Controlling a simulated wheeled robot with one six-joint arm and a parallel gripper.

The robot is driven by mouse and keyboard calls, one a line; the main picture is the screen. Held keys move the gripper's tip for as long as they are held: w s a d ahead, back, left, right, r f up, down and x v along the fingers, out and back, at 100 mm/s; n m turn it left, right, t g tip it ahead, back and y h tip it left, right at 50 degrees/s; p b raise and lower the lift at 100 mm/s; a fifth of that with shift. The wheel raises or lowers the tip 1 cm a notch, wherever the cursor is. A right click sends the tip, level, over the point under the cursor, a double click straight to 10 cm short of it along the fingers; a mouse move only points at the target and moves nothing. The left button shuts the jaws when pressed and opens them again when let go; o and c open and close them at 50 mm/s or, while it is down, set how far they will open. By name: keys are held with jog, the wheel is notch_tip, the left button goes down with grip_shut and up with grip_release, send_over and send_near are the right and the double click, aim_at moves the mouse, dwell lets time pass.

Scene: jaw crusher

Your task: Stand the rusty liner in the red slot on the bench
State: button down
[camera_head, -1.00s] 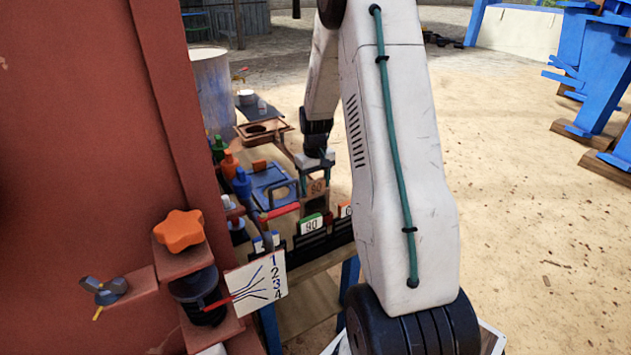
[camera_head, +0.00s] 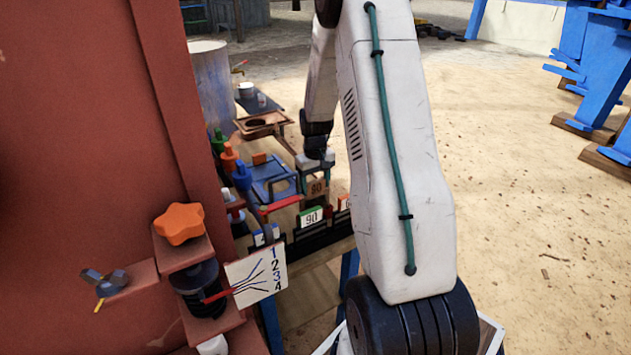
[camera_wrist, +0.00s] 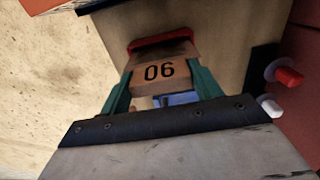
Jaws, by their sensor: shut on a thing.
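The rusty liner (camera_head: 317,188) is a brown plate with a dark number on its face. My gripper (camera_head: 317,170) is shut on it and points down above the bench (camera_head: 320,285). In the wrist view the liner (camera_wrist: 158,72) sits between the two green fingers of my gripper (camera_wrist: 160,88), its number upside down. A red slot (camera_wrist: 160,42) shows just beyond the liner in the wrist view. I cannot tell whether the liner touches it. In the head view the liner's lower part is partly hidden behind the green-topped number plate.
A black rack (camera_head: 320,237) holds a green-topped plate (camera_head: 311,216) and an orange one (camera_head: 344,202). A blue frame (camera_head: 270,182) and several coloured bottles stand left of the gripper. A red machine wall (camera_head: 90,130) closes off the left.

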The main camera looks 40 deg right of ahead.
jog(key=shift+f, duration=0.35)
jog(key=shift+c, duration=1.2)
grip_release()
notch_tip(320, 180, up, 8)
jog(key=shift+f, duration=0.15)
jog(key=s+a+r+n, duration=0.1)
jog(key=s+a+r, duration=0.5)
jog(key=s+a, duration=0.3)
jog(key=s+a+r+n+t, duration=0.1)
jog(key=s+a+r, duration=0.6)
jog(key=s+a, duration=0.2)
jog(key=s+a+r+n, duration=0.1)
jog(key=s+a+r, duration=0.6)
jog(key=a, duration=0.5)
jog(key=shift+s, duration=1.05)
